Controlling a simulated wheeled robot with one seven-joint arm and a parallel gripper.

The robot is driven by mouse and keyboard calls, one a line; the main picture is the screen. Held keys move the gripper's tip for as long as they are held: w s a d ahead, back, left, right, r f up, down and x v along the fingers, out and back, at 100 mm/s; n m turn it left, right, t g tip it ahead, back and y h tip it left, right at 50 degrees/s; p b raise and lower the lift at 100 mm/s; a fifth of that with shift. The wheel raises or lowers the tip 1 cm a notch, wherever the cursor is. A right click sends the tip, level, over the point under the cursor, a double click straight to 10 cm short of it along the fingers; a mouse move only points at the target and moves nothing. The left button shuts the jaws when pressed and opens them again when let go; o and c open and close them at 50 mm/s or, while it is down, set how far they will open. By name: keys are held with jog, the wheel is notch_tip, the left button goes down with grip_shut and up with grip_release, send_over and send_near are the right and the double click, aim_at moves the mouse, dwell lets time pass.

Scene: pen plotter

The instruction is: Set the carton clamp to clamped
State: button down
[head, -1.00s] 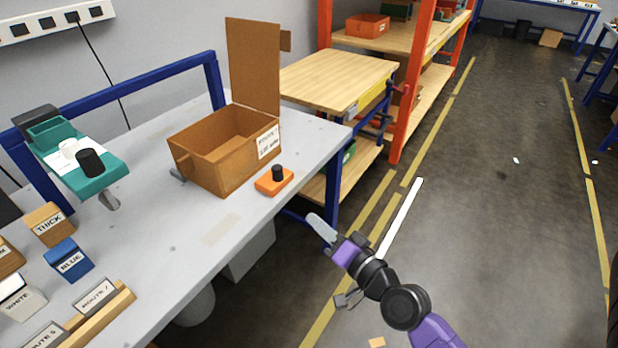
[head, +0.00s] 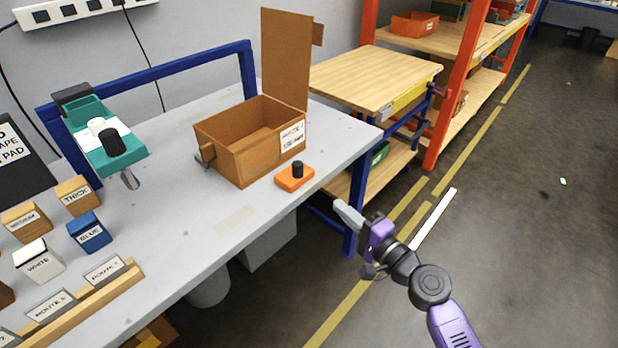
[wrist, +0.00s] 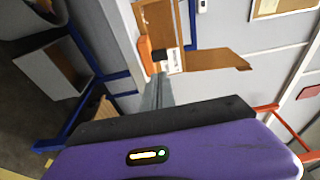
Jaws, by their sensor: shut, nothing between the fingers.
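An open brown carton (head: 236,162) with its flap raised stands on the grey bench, with a white label on its side. Close to its front right side is an orange block with an upright black knob (head: 297,170), which looks like the carton clamp. My gripper (head: 349,214) is shut and empty, off the bench edge, to the right of and lower in the picture than the orange block. In the wrist view the shut fingers (wrist: 158,92) point toward the orange block (wrist: 145,54), with the carton (wrist: 208,60) beyond. The fingers appear apart from it.
A teal device (head: 110,150) with a black knob stands at the bench's left. Labelled blocks, including a blue one (head: 89,233), and a wooden rack (head: 100,290) lie nearer. A wooden-topped table (head: 375,78) and orange shelving stand behind. Floor to the right is open.

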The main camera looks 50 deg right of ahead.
aim_at(297, 172)
jog(key=w, duration=0.4)
jog(key=w+d+p, duration=0.1)
jog(key=w, duration=0.4)
jog(key=w+d+p, duration=0.1)
jog(key=w, duration=0.3)
jog(key=shift+w, duration=0.25)
jog(key=w+b, duration=0.1)
jog(key=w, duration=0.3)
jog(key=shift+w+r, duration=0.1)
jog(key=shift+w, duration=0.15)
jog(key=shift+a, duration=0.1)
